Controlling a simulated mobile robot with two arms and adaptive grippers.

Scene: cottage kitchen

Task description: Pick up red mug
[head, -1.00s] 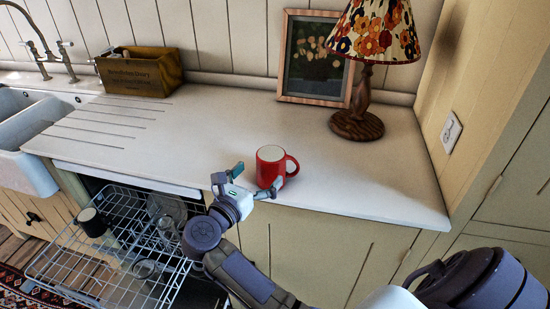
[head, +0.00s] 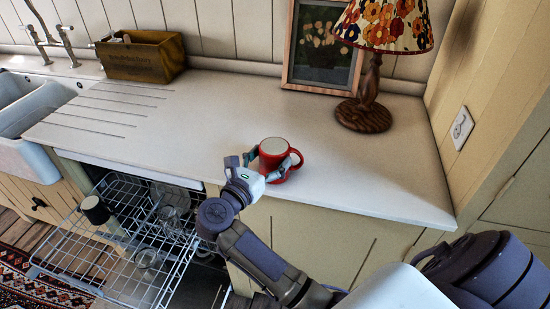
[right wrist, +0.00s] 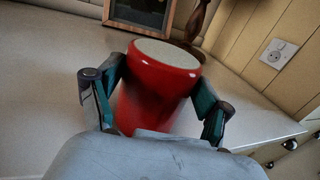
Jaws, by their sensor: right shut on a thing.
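The red mug (head: 274,158) with a pale inside is near the front edge of the counter, its handle to the right. My right gripper (head: 272,167) reaches it from the front, with its fingers shut around the mug's body. In the right wrist view the mug (right wrist: 160,90) sits between the two green-padded fingers (right wrist: 158,105), looking tilted. I cannot tell whether its base touches the counter. My left gripper is not in view.
A patterned lamp (head: 366,105) and a framed picture (head: 322,48) stand behind the mug. A wooden box (head: 142,58) is at the back left by the sink (head: 30,150). An open dishwasher rack (head: 75,248) with dishes is below left. The counter (head: 200,120) left of the mug is bare.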

